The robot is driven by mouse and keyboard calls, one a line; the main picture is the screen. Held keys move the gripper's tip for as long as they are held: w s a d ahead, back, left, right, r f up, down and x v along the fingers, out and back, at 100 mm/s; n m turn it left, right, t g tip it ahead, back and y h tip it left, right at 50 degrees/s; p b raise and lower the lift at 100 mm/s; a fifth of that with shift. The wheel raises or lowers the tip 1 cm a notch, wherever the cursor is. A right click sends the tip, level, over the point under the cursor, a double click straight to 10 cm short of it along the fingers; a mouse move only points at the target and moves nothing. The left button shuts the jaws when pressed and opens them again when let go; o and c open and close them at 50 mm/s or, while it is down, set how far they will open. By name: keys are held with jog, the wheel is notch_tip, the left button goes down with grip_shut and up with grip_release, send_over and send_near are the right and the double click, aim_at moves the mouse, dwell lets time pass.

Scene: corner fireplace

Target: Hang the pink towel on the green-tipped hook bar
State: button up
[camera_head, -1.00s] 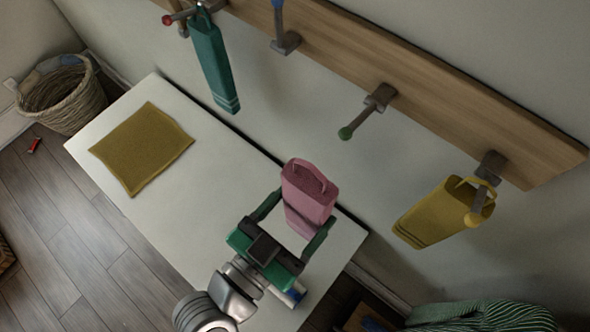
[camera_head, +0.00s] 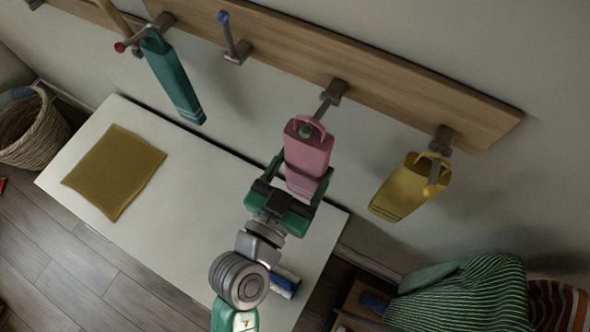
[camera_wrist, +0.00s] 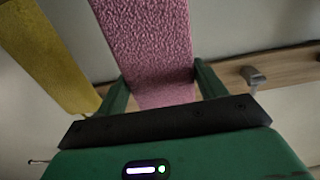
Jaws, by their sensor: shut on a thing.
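The pink towel (camera_head: 306,152) is folded, with a loop at its top end, and also fills the upper middle of the wrist view (camera_wrist: 148,45). My gripper (camera_head: 301,172) is shut on its lower part, with one finger on each side. The green-tipped hook bar (camera_head: 324,104) sticks out from the wooden rail. In the head view its green tip (camera_head: 305,131) shows inside the towel's loop opening. The bar overlaps the loop there, but I cannot tell from this angle whether it passes through.
A yellow towel (camera_head: 402,191) hangs on the hook to the right, and a teal towel (camera_head: 175,84) on the red-tipped one. A blue-tipped hook (camera_head: 229,36) is bare. A mustard cloth (camera_head: 114,171) lies on the white bench top (camera_head: 200,190). The wooden rail (camera_head: 400,88) is behind.

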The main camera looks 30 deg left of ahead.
aim_at(301, 177)
jog(key=shift+w+f, duration=0.1)
jog(key=shift+w, duration=0.3)
jog(key=shift+w+a+f+b, duration=0.1)
jog(key=shift+w+f+b, duration=0.25)
jog(key=shift+w, duration=0.35)
jog(key=shift+w+a+f+b, duration=0.1)
jog(key=shift+w+f+b, duration=0.25)
jog(key=shift+w, duration=0.4)
jog(key=shift+w+f+b, duration=0.25)
jog(key=shift+w+f, duration=0.1)
jog(key=shift+w, duration=0.35)
jog(key=o, duration=1.2)
jog(key=shift+c, duration=0.2)
jog(key=s+b, duration=0.1)
jog(key=s, duration=0.3)
jog(key=s+b, duration=0.1)
jog(key=s, duration=0.1)
jog(key=shift+s+d+f+b, duration=0.15)
jog(key=shift+s+d+b, duration=0.1)
jog(key=shift+s+b, duration=0.15)
jog(key=shift+s, duration=0.5)
